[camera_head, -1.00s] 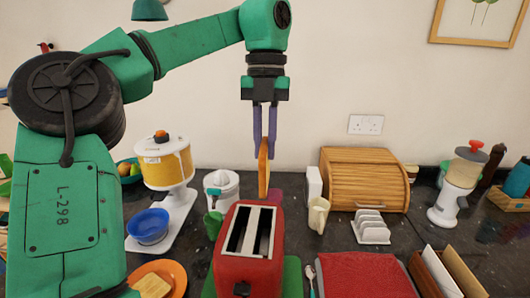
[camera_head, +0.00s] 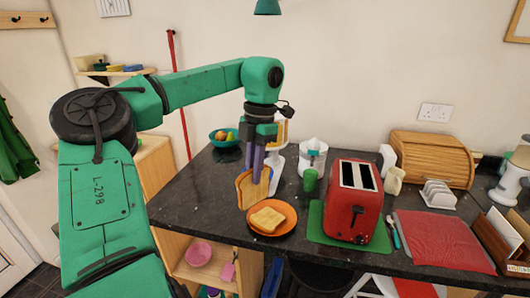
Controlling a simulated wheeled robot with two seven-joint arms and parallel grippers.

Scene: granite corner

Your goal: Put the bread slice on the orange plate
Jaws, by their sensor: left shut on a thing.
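My left gripper (camera_head: 259,170) points down and is shut on an upright bread slice (camera_head: 246,191) with a brown crust. The slice hangs at the back left of the orange plate (camera_head: 287,224); whether its lower edge touches the plate, I cannot tell. Another bread slice (camera_head: 267,219) lies flat on the plate. The gripper's fingers cover part of the held slice. The red toaster (camera_head: 347,208) stands to the right on a green mat, and its two slots look empty. My right gripper is not in view.
A green cup (camera_head: 310,180) and a white juicer (camera_head: 313,158) stand behind the plate. A fruit bowl (camera_head: 225,138) sits at the back left. The counter left of the plate is clear.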

